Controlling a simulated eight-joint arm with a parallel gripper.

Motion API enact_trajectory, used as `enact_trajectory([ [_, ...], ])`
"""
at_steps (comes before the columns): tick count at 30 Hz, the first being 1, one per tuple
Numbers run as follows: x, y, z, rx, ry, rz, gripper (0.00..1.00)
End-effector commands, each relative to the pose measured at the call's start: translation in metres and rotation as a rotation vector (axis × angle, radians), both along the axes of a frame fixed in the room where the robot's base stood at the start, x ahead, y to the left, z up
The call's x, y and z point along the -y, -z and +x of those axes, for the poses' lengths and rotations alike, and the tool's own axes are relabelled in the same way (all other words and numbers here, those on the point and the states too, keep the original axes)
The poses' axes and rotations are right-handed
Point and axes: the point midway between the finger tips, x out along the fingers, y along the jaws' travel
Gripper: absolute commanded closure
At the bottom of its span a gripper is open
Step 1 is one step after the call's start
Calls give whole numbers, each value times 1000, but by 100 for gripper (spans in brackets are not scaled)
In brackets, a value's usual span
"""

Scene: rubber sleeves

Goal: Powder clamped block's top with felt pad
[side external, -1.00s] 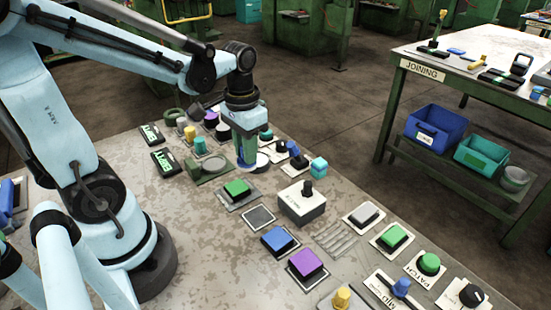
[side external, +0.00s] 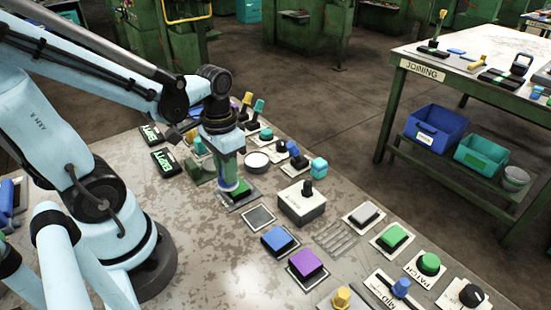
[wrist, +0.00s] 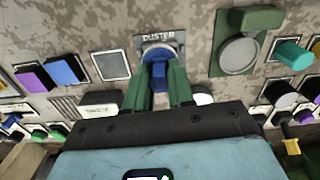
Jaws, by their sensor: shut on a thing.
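My gripper (side external: 230,185) points down and is shut on a blue piece with a round, pale-rimmed base, which looks like the felt pad (wrist: 158,54). The wrist view shows it between my two green fingers. It is over the plate labelled DUSTER (wrist: 160,38).
A round whitish dish (side external: 257,160) lies right of my gripper. A bare square plate (side external: 258,217), a knobbed box (side external: 301,205), a blue block (side external: 276,239) and a purple block (side external: 305,262) lie nearer the camera. Several colored knobs stand behind.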

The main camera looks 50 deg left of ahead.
Motion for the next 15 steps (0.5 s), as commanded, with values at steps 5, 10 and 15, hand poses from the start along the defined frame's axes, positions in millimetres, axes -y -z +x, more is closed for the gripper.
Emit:
enact_trajectory([
  [5, 0, 0, -15, 0, -1, 0, 100],
  [10, 0, -1, 2, 2, 1, 1, 100],
  [15, 0, -1, 17, 1, 1, 1, 100],
])
